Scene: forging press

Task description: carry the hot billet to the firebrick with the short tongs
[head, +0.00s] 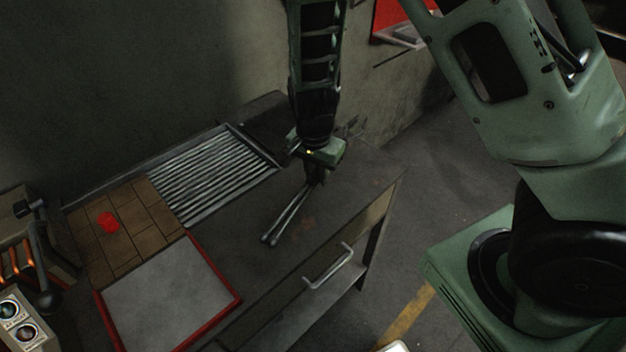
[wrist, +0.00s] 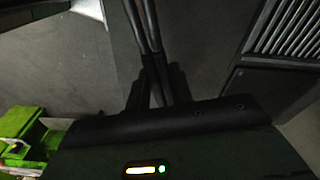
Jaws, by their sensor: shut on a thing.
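My gripper (head: 315,177) is shut on the short tongs (head: 285,217) over the right part of the bench. The tongs are two thin dark metal arms, slanting down and left from my fingers. Their tips are slightly apart with nothing between them; I cannot tell whether they touch the bench top. In the wrist view the tongs (wrist: 150,25) run up from between my black fingers (wrist: 157,90). The hot billet (head: 108,222) glows red and lies on the brown firebrick (head: 130,240) at the bench's left, well away from the tongs.
A ridged metal rack (head: 215,172) lies behind, between the firebrick and my gripper. A red-framed grey plate (head: 165,295) lies in front of the firebrick. A heater with glowing orange coils (head: 18,262) and a control box (head: 15,318) stand at far left. The bench front has a handle (head: 328,268).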

